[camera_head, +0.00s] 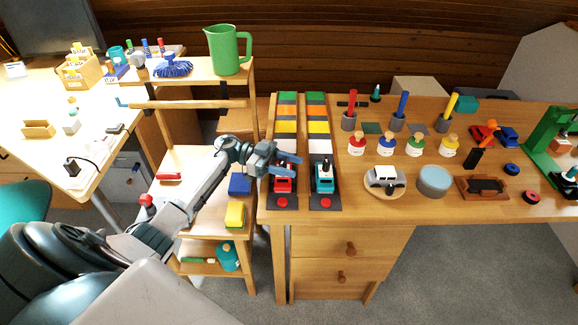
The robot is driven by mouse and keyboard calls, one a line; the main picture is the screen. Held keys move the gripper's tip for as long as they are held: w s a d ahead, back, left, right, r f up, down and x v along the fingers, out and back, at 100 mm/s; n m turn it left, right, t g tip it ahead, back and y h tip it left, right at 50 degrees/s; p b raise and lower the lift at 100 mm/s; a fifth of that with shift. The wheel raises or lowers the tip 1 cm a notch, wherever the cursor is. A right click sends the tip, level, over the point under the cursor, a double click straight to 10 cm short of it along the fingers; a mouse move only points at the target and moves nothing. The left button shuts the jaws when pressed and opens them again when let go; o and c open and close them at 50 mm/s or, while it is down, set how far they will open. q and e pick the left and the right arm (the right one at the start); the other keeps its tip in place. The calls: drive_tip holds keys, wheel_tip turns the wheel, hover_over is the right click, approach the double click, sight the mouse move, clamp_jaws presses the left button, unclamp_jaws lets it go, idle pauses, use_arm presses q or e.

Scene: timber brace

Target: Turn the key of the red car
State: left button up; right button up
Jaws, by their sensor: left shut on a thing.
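The red car (283,185) sits at the near end of the left dark lane on the wooden bench, behind a red button (283,202). My left gripper (288,164) is over the top of this car, with its fingers pointing right. It is shut on the car's key, which the fingers mostly hide. The fingers also cover the rear part of the car. My right gripper is not in view.
A teal car (324,178) stands in the lane just right, close to my fingertips. A stepped shelf (190,160) with a green jug (227,50) stands left.

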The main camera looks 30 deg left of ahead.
use_arm(q)
drive_tip(key=o, duration=1)
drive_tip(key=shift+s+a+f, duration=0.1)
drive_tip(key=shift+a, duration=0.4)
drive_tip(key=shift+b+v, duration=1.5)
drive_tip(key=shift+v, duration=3.4)
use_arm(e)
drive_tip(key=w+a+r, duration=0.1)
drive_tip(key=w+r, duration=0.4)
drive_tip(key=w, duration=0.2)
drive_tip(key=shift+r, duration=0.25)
use_arm(q)
drive_tip(key=shift+c, duration=0.5)
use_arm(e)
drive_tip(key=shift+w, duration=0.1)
